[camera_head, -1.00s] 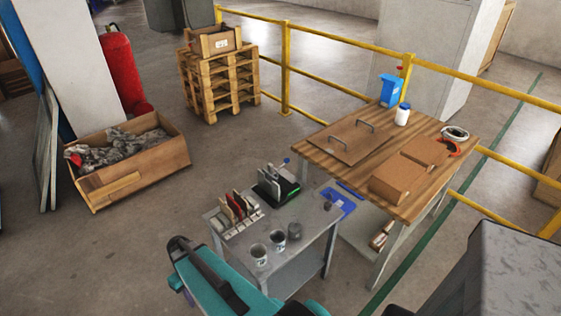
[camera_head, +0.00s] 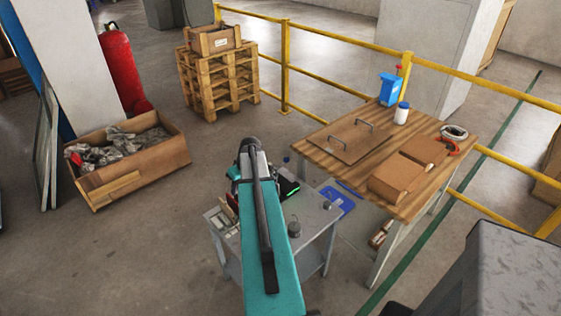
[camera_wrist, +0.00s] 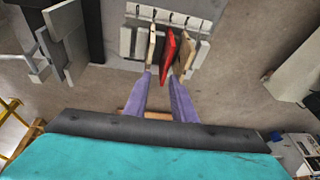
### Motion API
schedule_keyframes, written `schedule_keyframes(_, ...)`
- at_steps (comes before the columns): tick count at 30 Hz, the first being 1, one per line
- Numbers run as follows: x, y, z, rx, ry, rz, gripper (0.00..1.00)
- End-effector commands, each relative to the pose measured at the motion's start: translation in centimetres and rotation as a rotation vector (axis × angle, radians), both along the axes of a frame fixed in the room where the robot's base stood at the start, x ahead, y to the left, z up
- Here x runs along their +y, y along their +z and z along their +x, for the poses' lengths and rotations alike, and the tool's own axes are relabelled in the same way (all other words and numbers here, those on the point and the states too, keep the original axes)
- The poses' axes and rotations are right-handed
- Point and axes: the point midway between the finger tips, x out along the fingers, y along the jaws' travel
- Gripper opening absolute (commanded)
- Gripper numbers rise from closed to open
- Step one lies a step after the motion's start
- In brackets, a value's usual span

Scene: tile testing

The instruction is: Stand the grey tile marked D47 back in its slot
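A cream tile (camera_wrist: 151,45), a red tile (camera_wrist: 169,50) and a tan tile (camera_wrist: 187,57) stand in the rack, tilted in this view. The fingertips are close to the cream and red tiles; contact cannot be told. No D47 mark is readable, so I cannot tell which tile it is. In the head view my arm hides the gripper and much of the rack.
A wooden table (camera_head: 405,205) stands close right.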

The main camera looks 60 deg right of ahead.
Motion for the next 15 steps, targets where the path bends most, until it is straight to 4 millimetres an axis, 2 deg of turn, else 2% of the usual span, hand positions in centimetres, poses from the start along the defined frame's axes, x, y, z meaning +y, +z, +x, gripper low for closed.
schedule_keyframes(1, -2.3, 0.7, -1.0, -0.012, -0.015, -0.011, 0.23)
schedule_keyframes(6, -8.4, 3.0, -4.5, -0.053, -0.045, -0.051, 0.23)
schedule_keyframes(12, -13.7, 5.2, -8.5, -0.086, -0.072, -0.092, 0.23)
schedule_keyframes(15, -15.1, 5.8, -9.7, -0.094, -0.078, -0.106, 0.23)
